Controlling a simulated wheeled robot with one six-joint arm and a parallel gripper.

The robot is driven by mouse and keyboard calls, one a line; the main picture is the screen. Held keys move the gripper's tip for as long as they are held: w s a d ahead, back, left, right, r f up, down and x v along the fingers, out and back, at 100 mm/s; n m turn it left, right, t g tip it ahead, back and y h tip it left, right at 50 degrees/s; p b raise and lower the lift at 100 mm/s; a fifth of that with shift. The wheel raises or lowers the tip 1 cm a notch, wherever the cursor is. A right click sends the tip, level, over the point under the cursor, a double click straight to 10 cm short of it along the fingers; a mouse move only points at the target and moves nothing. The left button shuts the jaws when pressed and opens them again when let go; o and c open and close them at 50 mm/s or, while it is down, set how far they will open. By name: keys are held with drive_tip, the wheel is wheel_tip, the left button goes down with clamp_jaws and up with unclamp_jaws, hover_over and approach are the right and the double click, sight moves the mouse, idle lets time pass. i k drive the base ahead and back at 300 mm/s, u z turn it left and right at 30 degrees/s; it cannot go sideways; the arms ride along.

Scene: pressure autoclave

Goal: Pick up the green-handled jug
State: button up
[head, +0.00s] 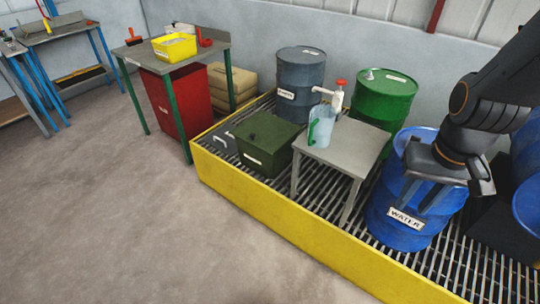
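The green-handled jug (323,127) is a pale, see-through vessel with its green handle on the left side. It stands upright on a small grey table (343,152). A white pump dispenser with a red top (338,98) stands just behind it. My gripper (447,195) is in front of the blue water drum in the picture, well to the right of the jug and apart from it. Its fingers look spread, with nothing seen between them but the drum behind.
The table stands on a yellow-edged grating (300,222). A blue water drum (407,218), a green drum (384,97) and a grey drum (300,75) surround it. A dark green box (267,145) is at its left. The floor at the front left is clear.

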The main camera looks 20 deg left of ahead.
sight(319, 130)
drive_tip(key=z, duration=0.15)
drive_tip(key=k, duration=0.25)
drive_tip(key=u, duration=1.05)
drive_tip(key=i, duration=1.05)
drive_tip(key=z, duration=0.65)
drive_tip(key=k, duration=1.3)
drive_tip(key=u, duration=0.55)
drive_tip(key=i, duration=0.5)
drive_tip(key=u, duration=0.6)
drive_tip(key=i, duration=1.25)
drive_tip(key=z, duration=0.6)
